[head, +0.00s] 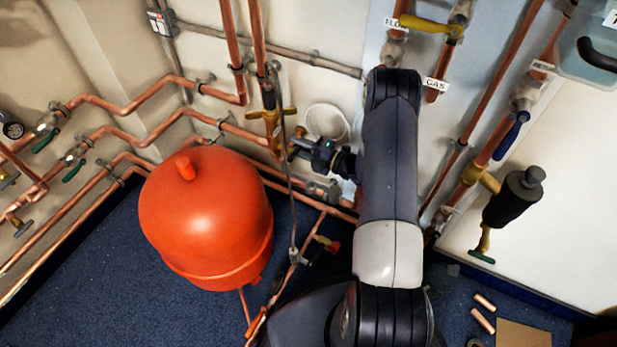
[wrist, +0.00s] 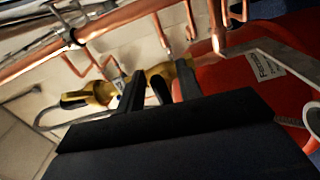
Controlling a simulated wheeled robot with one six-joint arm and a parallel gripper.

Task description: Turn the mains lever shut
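My gripper (head: 294,149) reaches left from my arm, just right of a brass valve (head: 270,116) on the upright copper pipe behind the red tank. In the wrist view the two dark fingers of my gripper (wrist: 158,82) stand apart. A brass fitting (wrist: 160,72) shows in the gap between them, seemingly beyond the fingertips; I cannot tell whether they touch it. A yellow-brass piece with a black part (wrist: 88,97) lies left of the fingers. No label marks the mains lever, and I cannot make out its handle or angle.
A red tank (head: 207,215) stands left of my arm. Copper pipes (head: 140,107) run along the wall. A yellow lever (head: 425,25) and a blue lever (head: 511,136) are right of my arm. A black-bodied fitting (head: 513,197) juts out at right. Loose copper pieces (head: 483,320) lie on the floor.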

